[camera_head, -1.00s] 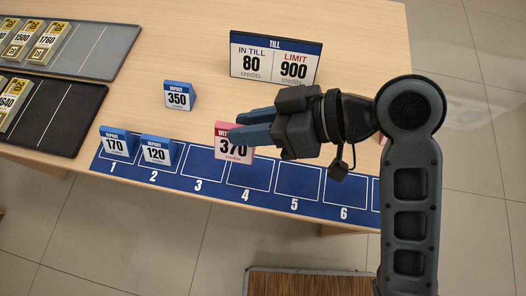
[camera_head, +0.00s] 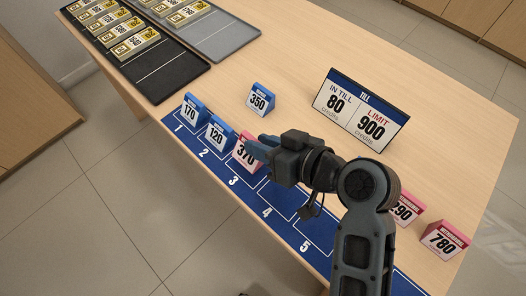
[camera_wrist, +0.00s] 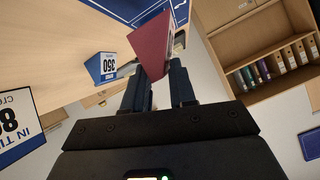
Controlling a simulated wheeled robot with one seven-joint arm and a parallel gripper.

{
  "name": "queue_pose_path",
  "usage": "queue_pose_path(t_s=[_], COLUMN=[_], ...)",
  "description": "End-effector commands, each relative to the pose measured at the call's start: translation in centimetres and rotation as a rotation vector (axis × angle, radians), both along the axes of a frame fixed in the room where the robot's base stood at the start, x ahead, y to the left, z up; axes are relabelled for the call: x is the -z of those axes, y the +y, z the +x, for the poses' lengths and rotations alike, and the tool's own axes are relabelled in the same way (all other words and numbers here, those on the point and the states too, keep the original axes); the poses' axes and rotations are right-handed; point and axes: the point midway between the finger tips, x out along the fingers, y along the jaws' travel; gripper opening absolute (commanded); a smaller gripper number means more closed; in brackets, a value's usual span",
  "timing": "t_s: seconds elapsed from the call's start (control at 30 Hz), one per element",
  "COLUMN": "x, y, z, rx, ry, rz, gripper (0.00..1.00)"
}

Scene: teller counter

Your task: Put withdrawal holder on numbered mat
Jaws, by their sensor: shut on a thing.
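The pink withdrawal holder marked 370 (camera_head: 243,154) is between the fingers of my gripper (camera_head: 260,148). It is at square 3 of the blue numbered mat (camera_head: 284,228); I cannot tell whether its base touches the mat. In the wrist view its dark red side (camera_wrist: 152,42) rises from between the shut fingers (camera_wrist: 158,85). Blue deposit holders 170 (camera_head: 190,110) and 120 (camera_head: 217,134) stand on squares 1 and 2. Squares 4 and 5 look bare. More pink holders, 290 (camera_head: 404,209) and 780 (camera_head: 444,240), stand at the right, the first partly hidden by my arm.
A blue deposit holder 350 (camera_head: 260,99) stands behind the mat. A black tray (camera_head: 165,70) and a grey tray (camera_head: 215,38) with banknote bundles lie at the back left. The counter between them is clear.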

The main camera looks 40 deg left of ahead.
Motion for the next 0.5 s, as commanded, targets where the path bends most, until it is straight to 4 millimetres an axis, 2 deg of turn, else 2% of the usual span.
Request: queue_pose_path(t_s=[0.17,0.4,0.5], x=[1.0,4.1,4.2], y=[0.2,0.2,0.2], z=[0.0,0.0,0.0], rx=[0.0,0.0,0.0], ry=[0.001,0.002,0.0], rz=[-0.001,-0.002,0.0], gripper=[0.0,0.0,0.0])
